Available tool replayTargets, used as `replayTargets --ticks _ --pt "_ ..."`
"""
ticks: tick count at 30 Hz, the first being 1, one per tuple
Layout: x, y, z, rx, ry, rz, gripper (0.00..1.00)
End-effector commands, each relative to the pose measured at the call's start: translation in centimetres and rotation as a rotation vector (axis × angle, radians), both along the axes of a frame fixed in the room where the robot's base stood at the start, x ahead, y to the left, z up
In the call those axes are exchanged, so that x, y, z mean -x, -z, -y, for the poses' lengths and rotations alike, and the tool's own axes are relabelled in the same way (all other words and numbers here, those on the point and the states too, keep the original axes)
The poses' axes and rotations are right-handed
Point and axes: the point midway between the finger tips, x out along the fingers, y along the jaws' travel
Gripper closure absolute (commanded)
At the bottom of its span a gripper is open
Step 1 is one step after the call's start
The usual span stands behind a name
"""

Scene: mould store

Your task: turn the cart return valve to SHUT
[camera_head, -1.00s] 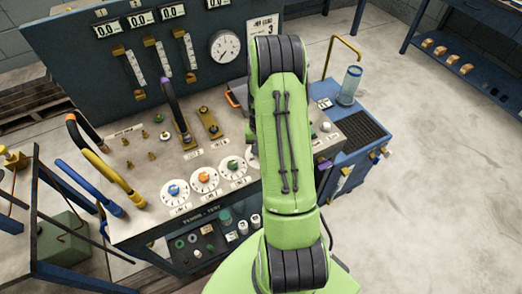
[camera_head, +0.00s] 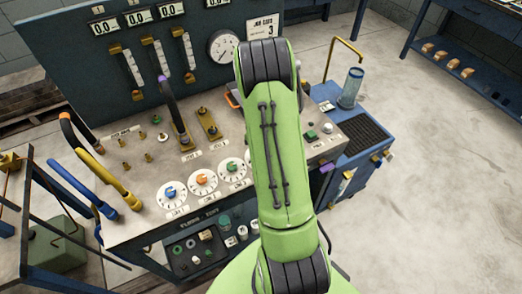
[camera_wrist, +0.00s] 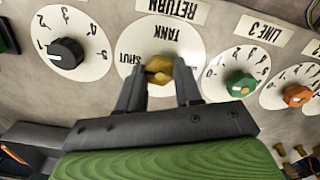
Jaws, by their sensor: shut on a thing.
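The return valve is a yellow knob (camera_wrist: 159,66) on a round white dial (camera_wrist: 187,37), which shows upside down in the wrist view. The dial is marked TANK and SHUT, and a RETURN label (camera_wrist: 172,10) sits beside it. My gripper (camera_wrist: 158,78) has one finger on each side of the knob and is shut on it. The fingers hide part of the dial, and I cannot tell clearly which mark the knob points at. In the head view my green arm hides the valve and gripper.
A black knob (camera_wrist: 66,53) and a green knob (camera_wrist: 239,83) flank the valve closely. The cart's panel (camera_head: 115,160) also carries blue and orange dial knobs and tall hose handles. A blue side cart (camera_head: 362,157) with a clear cylinder (camera_head: 351,88) stands right; open floor lies beyond.

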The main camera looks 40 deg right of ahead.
Motion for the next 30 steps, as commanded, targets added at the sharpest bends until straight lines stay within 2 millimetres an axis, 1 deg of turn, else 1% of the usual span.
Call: replayTargets --ticks 3,9,23,24,28,29,30 --pt "-0.08 -0.01 0.01 0.002 -0.049 0.003 0.96" --pt "-0.09 -0.05 0.01 0.002 -0.093 0.003 0.96" --pt "-0.08 -0.08 0.02 0.002 -0.106 0.002 0.96" --pt "-0.07 -0.08 0.02 0.002 -0.106 0.002 0.62" --pt "-0.05 -0.06 0.02 0.001 -0.105 0.002 0.42" --pt "-0.05 -0.06 0.02 0.001 -0.105 0.001 0.40" --pt "-0.04 -0.05 0.02 0.001 -0.104 0.001 0.40"
